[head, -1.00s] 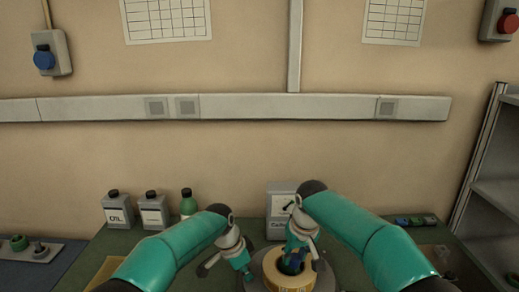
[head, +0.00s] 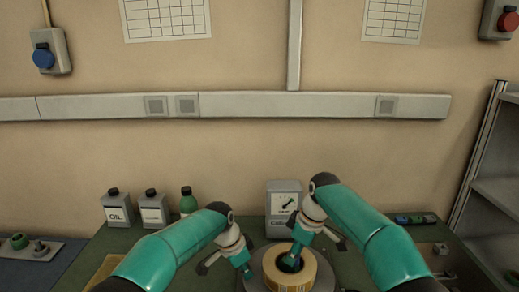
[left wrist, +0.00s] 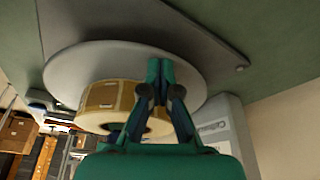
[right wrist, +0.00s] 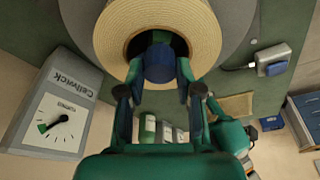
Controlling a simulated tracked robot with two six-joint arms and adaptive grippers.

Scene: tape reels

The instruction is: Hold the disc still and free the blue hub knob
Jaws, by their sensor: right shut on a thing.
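The grey disc (head: 328,277) lies on the bench with a tan tape roll (head: 272,270) on it. The disc (left wrist: 72,75) also shows in the left wrist view. The blue hub knob (right wrist: 160,65) sits inside the roll's central hole in the right wrist view. My right gripper (right wrist: 164,82) is shut on the knob, one finger on each side, reaching into the hole. My left gripper (left wrist: 160,68) has its fingertips together at the disc, beside the roll. I cannot tell whether its tips touch the disc. The underside of the knob is hidden.
A grey box with a dial (head: 284,203) stands behind the disc. Grey bottles (head: 117,208) and a green bottle (head: 188,202) stand at the back left. Small coloured blocks (head: 415,219) lie at the back right. A shelf (head: 495,190) stands at the far right.

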